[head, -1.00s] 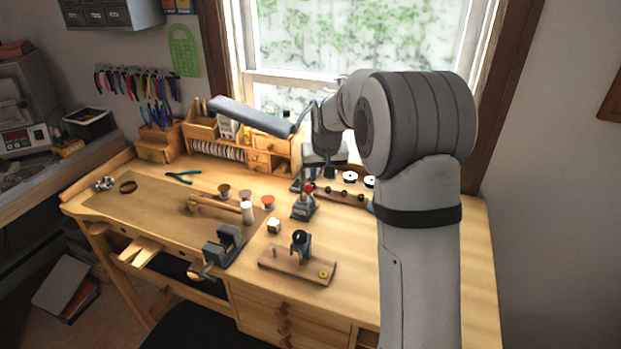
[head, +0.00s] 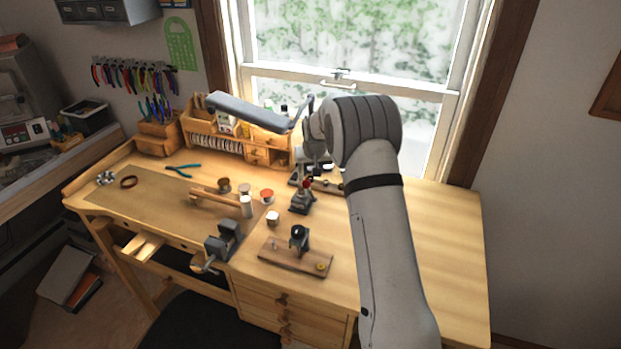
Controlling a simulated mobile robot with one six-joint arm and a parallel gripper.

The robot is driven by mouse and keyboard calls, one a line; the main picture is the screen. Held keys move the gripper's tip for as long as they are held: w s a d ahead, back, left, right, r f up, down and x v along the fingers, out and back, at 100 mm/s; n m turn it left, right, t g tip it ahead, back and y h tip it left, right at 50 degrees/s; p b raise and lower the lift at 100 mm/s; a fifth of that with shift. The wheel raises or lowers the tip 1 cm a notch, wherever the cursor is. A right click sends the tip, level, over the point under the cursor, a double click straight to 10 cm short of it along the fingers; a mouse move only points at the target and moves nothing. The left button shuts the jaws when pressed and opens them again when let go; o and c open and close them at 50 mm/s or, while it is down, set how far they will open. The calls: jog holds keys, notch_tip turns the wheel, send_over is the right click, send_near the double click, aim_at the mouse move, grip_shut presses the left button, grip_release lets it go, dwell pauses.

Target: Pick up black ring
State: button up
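A small black ring-like round piece (head: 299,231) sits at the top of a small grey holder on a wooden board (head: 285,258), at the front middle of the bench. A dark brown ring (head: 128,182) lies flat at the far left of the bench; its exact colour is hard to tell. My gripper (head: 317,170) hangs at the back of the bench by the window, above and behind the grey stand with a red knob. It is apart from both rings. Its fingers are small and dark, and whether they are open is unclear.
A grey stand with a red knob (head: 302,200) stands behind the board. The right side of the bench (head: 450,240) is clear.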

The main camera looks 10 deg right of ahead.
aim_at(311, 179)
jog(key=shift+p+x, duration=0.9)
jog(key=shift+x, duration=1.25)
jog(key=shift+a, duration=0.1)
jog(key=shift+c, duration=0.4)
grip_shut()
